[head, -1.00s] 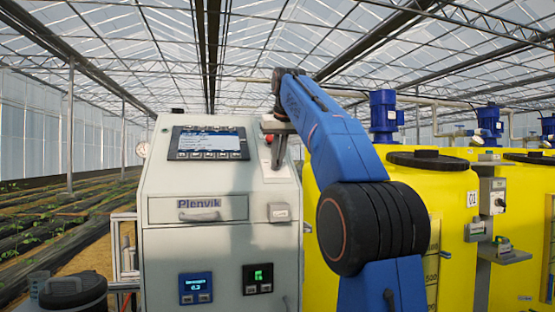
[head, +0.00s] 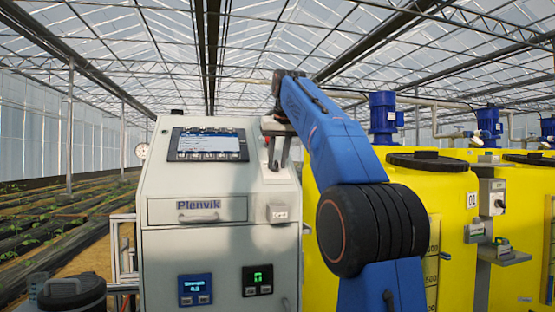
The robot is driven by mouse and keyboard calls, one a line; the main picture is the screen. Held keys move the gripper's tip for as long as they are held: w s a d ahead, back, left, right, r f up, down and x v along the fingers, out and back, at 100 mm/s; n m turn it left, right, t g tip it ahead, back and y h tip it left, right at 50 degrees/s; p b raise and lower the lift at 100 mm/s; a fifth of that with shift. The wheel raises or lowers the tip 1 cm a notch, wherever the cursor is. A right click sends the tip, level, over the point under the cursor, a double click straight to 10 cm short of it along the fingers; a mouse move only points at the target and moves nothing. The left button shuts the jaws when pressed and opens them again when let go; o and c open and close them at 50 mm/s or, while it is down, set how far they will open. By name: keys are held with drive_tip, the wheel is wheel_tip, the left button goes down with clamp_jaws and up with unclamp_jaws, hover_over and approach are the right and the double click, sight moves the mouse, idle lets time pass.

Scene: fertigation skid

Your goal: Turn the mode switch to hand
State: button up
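The light grey Plenvik control cabinet (head: 222,250) stands in the middle of the head view. My gripper (head: 277,163) points down in front of the upper right of its sloped panel, beside the display. A pale label plate (head: 277,176) shows just below the fingers. The mode switch cannot be made out; my gripper and wrist cover that part of the panel. Whether the fingers touch or hold anything there cannot be told.
A display (head: 208,144) sits on the panel's upper left, above a drawer with a handle (head: 198,217). Two small controllers, blue-lit (head: 195,289) and green-lit (head: 257,280), are lower down. Yellow tanks (head: 455,210) with blue motors stand right, close to my arm.

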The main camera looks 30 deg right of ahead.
drive_tip(key=v, duration=1.2)
idle(0.3)
idle(0.4)
